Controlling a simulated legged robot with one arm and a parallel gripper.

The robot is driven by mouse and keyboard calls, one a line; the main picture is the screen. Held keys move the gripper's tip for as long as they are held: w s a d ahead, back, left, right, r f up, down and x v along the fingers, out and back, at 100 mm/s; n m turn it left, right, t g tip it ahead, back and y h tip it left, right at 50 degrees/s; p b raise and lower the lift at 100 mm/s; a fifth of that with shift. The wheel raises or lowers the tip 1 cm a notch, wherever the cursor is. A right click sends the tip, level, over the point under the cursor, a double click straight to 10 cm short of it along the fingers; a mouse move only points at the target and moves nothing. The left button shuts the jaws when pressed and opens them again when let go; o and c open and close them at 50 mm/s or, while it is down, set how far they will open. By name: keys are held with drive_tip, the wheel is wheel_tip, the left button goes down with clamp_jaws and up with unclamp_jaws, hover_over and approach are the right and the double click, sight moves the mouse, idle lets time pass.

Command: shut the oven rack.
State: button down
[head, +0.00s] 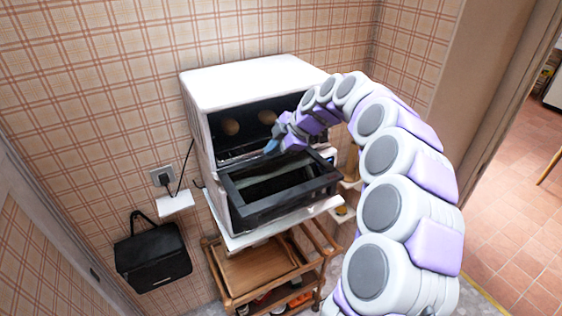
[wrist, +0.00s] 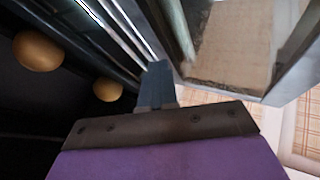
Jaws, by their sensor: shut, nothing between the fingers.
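The white oven (head: 250,82) stands open against the plaid wall. Dark rack bars (head: 240,157) show low in its cavity. The black-framed oven door (head: 232,198) hangs lowered in front. My gripper (head: 270,147) is at the oven mouth, just above the door's inner edge, shut and empty. In the wrist view its closed fingers (wrist: 157,80) point between the metal rails (wrist: 110,32) and the framed door (wrist: 250,85). I cannot tell whether the fingers touch either. My arm hides the oven's right side.
Two brown round foods lie in the oven, one left (head: 230,127) and one right (head: 267,117). A wooden trolley (head: 250,272) stands below. A black bag (head: 152,255) hangs at the left near a socket (head: 162,177). Open tiled floor (head: 510,225) lies right.

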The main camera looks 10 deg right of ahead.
drive_tip(key=shift+w+a, duration=0.3)
drive_tip(key=shift+w, duration=0.6)
drive_tip(key=shift+w+a, duration=0.3)
drive_tip(key=shift+w, duration=0.6)
drive_tip(key=shift+b, duration=0.3)
drive_tip(key=shift+w+r, duration=0.1)
drive_tip(key=shift+r, duration=0.05)
